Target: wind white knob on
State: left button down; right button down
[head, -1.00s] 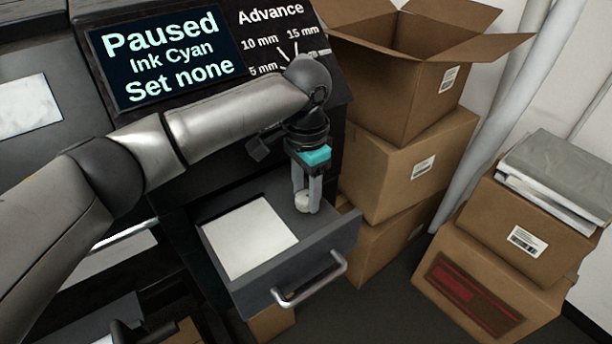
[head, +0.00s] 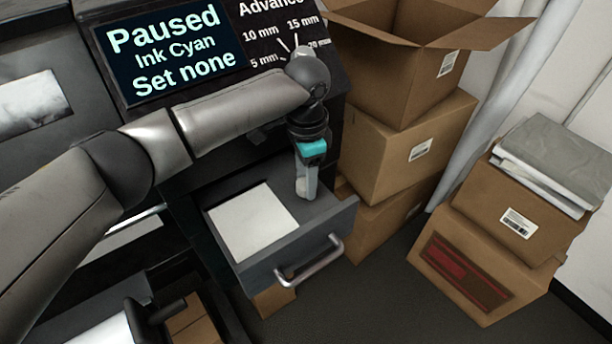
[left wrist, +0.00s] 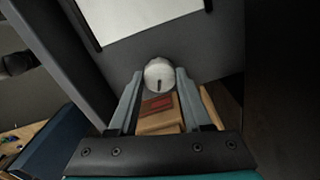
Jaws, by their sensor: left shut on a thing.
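The white knob (left wrist: 159,75) is round with a dark pointer line, seen in the left wrist view between my fingertips. My left gripper (head: 303,192) is shut on it and points down over the right part of the open drawer's top. In the head view the knob (head: 302,188) is mostly hidden by the fingers. The dark screen (head: 175,50) reads "Paused, Ink Cyan, Set none". The Advance dial panel (head: 283,42) shows marks of 5, 10, 15 and 20 mm, partly covered by my arm. My right gripper is not clearly seen.
A white sheet (head: 250,222) lies left of the knob on the grey drawer (head: 312,232), which has a metal handle (head: 310,268). Cardboard boxes (head: 400,150) are stacked close to its right. More boxes (head: 480,262) stand further right. Dark floor is free between them.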

pick_arm(q)
jog(key=shift+c, duration=1.7)
grip_release()
notch_tip(320, 180, up, 15)
jog(key=shift+r, duration=0.15)
